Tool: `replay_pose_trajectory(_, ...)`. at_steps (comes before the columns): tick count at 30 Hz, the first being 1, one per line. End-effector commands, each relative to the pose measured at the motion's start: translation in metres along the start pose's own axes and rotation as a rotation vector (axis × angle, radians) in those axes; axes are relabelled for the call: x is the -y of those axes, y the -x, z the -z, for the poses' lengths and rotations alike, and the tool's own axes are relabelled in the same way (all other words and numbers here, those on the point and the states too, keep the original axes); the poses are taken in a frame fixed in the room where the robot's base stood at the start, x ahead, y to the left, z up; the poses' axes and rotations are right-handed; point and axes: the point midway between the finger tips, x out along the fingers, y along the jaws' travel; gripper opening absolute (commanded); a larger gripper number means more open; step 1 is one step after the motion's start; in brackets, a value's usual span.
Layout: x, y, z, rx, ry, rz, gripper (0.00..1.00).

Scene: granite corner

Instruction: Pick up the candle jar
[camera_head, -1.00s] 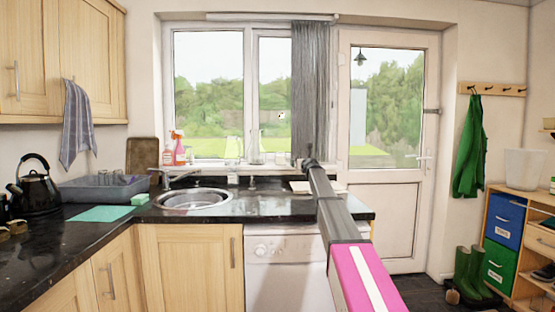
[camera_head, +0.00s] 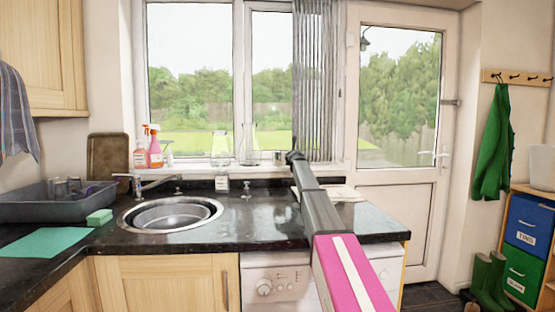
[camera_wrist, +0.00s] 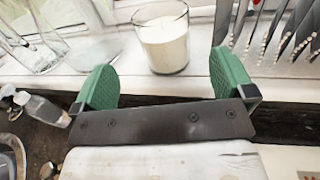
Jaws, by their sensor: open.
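The candle jar (camera_wrist: 164,42) is a clear glass with white wax and a wick. It stands upright on the white window sill (camera_wrist: 284,82) in the wrist view. My gripper (camera_wrist: 163,68) is open and empty, with its two green pads apart. The jar is ahead of the gap between the pads, and no contact shows.
Blind slats (camera_wrist: 270,28) hang close right of the jar. Clear glass vessels (camera_wrist: 35,35) stand on the sill to the left. A small bottle (camera_wrist: 42,108) stands lower left. A pale board (camera_wrist: 160,162) lies under my gripper. The sink (camera_head: 170,214) is left.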

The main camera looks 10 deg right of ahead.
Motion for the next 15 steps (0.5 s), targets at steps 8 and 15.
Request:
replay_pose_trajectory(8, 0.001, -0.042, -0.001, -0.001, 0.000, 0.000, 1.00)
replay_pose_trajectory(15, 0.001, -0.057, -0.001, 0.000, 0.000, 0.000, 1.00)
